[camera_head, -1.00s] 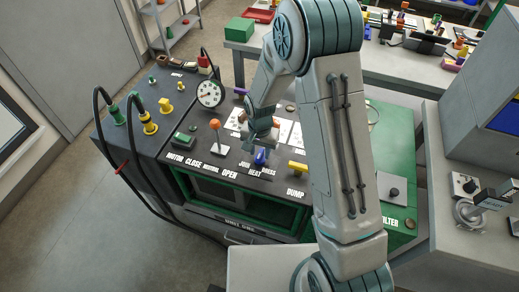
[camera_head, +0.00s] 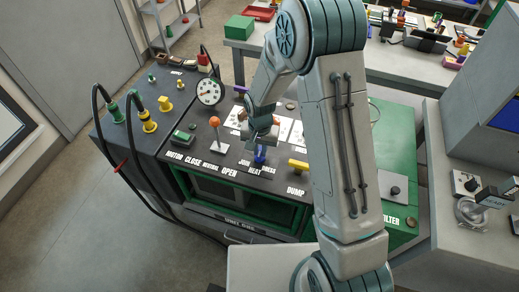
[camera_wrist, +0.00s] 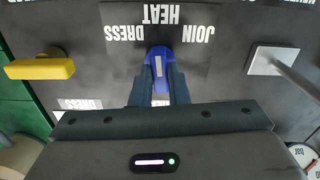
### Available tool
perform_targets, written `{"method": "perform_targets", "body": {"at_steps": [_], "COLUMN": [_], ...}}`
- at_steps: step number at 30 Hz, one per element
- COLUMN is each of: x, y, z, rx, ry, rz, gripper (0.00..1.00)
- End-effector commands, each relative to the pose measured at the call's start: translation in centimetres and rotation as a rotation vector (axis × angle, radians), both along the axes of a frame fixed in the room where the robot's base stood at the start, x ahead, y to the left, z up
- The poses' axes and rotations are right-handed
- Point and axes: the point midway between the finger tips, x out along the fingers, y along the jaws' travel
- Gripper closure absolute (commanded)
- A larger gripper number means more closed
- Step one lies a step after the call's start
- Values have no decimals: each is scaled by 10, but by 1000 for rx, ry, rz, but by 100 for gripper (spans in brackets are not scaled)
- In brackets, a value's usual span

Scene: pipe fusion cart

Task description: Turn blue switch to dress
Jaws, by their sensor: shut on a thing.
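The blue switch (camera_head: 260,154) sits on the sloping dark panel of the cart. In the wrist view the blue switch (camera_wrist: 157,62) points its white stripe roughly at the HEAT label (camera_wrist: 160,14). The DRESS label (camera_wrist: 126,34) is to its left there and the JOIN label (camera_wrist: 198,34) to its right, all upside down. My gripper (camera_wrist: 158,74) is shut on the blue switch, one finger on each side. In the head view my gripper (camera_head: 260,147) is low over the panel, partly hiding the switch.
A yellow handle (camera_head: 298,166) by the DUMP label is right of the switch. An orange-knobbed lever (camera_head: 215,123) and a gauge (camera_head: 210,91) are to its left. In the wrist view the yellow handle (camera_wrist: 40,69) is left and a pale lever base (camera_wrist: 263,61) right.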

Motion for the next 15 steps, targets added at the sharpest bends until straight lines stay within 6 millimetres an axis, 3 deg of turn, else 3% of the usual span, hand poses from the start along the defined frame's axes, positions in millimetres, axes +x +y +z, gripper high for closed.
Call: {"method": "perform_targets", "body": {"at_steps": [15], "x": [0], "y": [0], "z": [-2], "rx": [1], "ry": [-1], "rz": [436], "gripper": [100]}}
